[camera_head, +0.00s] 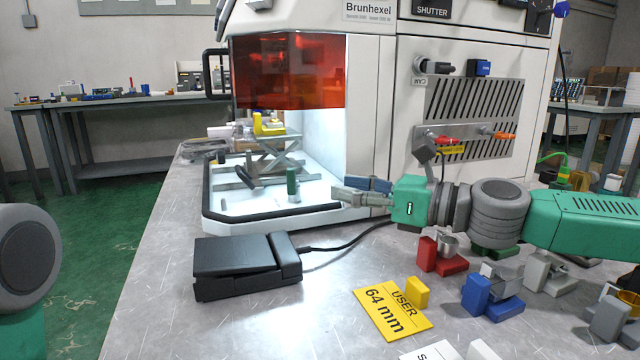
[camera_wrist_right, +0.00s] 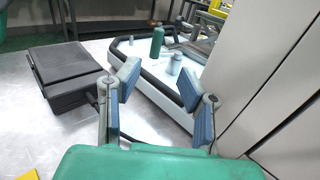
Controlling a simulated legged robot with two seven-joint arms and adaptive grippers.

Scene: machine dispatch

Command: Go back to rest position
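My right gripper (camera_head: 360,190) reaches in from the right, in front of the machine's (camera_head: 415,130) lower front. In the right wrist view its two blue-padded fingers (camera_wrist_right: 160,88) are spread apart with nothing between them. Beyond them, a green cylinder (camera_wrist_right: 157,42) and a small pale cylinder (camera_wrist_right: 175,63) stand on the machine's white floor. The green cylinder (camera_head: 292,182) also shows in the head view, left of the gripper and apart from it. Only a grey and green part of my left arm shows at the left edge; my left gripper is out of view.
A black pedal box (camera_head: 235,270) with a cable lies on the metal table (camera_head: 160,290). Red (camera_head: 440,258), blue (camera_head: 490,298) and grey (camera_head: 550,275) holders stand below my right arm. A yellow "USER 64 mm" sign (camera_head: 390,312) lies in front. The orange shutter (camera_head: 290,72) is raised.

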